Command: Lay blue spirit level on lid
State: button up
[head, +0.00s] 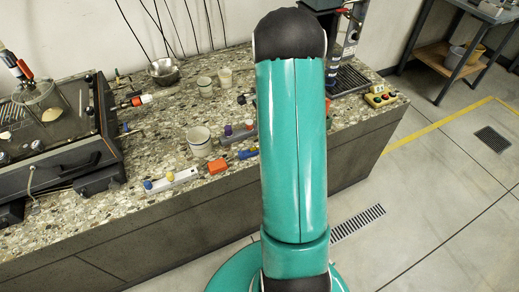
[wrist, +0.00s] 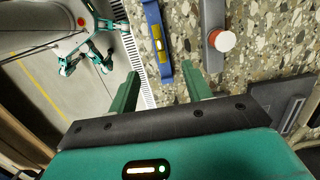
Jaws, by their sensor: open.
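The blue spirit level (wrist: 155,28), with a yellow vial in its middle, lies on the speckled counter in the wrist view. A small blue piece (head: 248,153) beside my arm in the head view looks like its end; my arm seems to hide the rest. My gripper (wrist: 160,78) is open and empty in the wrist view, one green finger on each side of the level's near end. I cannot tell how high the fingers are above it. In the head view my gripper is hidden behind my arm. I cannot make out the lid for certain; the tank apparatus (head: 60,165) stands at the left.
A grey bar with a red-and-white knob (wrist: 222,40) lies right of the level in the wrist view. In the head view, an orange block (head: 217,166), a white cup (head: 199,140) and a pale bar with coloured knobs (head: 172,180) crowd the counter.

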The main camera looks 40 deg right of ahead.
jog(key=f, duration=0.3)
jog(key=a+f, duration=0.1)
jog(key=f, duration=0.3)
jog(key=a+f, duration=0.1)
jog(key=f, duration=0.3)
jog(key=shift+w, duration=0.25)
jog(key=shift+r, duration=0.1)
grip_shut()
